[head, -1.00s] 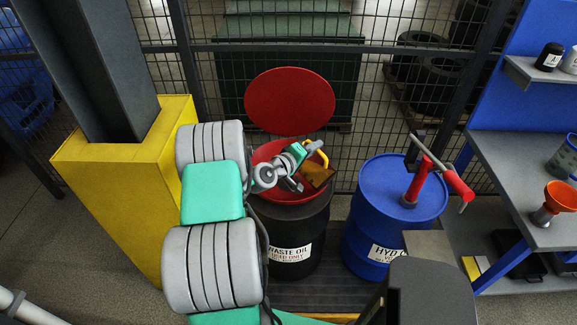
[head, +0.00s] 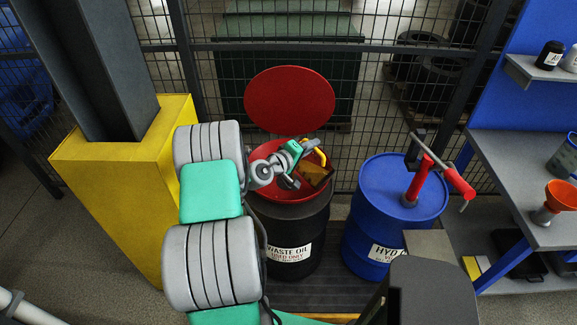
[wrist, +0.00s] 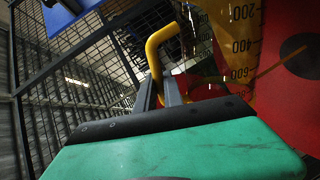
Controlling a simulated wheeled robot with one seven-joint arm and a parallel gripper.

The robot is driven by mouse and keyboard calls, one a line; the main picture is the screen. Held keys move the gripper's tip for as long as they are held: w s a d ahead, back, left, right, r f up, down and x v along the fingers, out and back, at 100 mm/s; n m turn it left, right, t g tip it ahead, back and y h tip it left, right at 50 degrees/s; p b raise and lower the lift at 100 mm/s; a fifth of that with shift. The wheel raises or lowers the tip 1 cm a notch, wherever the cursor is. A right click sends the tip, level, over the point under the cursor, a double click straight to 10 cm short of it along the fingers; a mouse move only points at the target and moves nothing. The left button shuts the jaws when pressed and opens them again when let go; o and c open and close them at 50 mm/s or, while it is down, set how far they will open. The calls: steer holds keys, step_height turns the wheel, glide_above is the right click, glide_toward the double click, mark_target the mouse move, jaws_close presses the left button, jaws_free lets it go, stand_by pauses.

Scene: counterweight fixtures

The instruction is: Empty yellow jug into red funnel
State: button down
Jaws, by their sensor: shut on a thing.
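The yellow jug (head: 315,174) has a yellow handle and a see-through amber body. It is strongly tilted over the red funnel (head: 262,148), inside its rim line as seen from above. The funnel sits on top of the black drum, with its round red lid (head: 290,98) raised behind. My gripper (head: 306,155) is shut on the jug's handle. In the wrist view the fingers (wrist: 160,85) meet the handle (wrist: 158,46), and the jug wall with scale marks (wrist: 236,30) shows beside red funnel surface (wrist: 302,95).
The black waste-oil drum (head: 290,222) stands beside a blue drum (head: 385,225) with a red hand pump (head: 420,180). A yellow column base (head: 120,190) is at left, a wire fence behind. A workbench with an orange funnel (head: 562,195) is at right.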

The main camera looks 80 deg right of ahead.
steer(key=shift+w+d+f+n+b, duration=0.25)
steer(key=shift+w+d+f+b, duration=0.1)
steer(key=shift+w+b, duration=0.15)
steer(key=shift+w+d+f+n+b, duration=0.25)
steer(key=shift+w+d+b, duration=0.1)
steer(key=shift+w, duration=0.2)
stand_by(0.7)
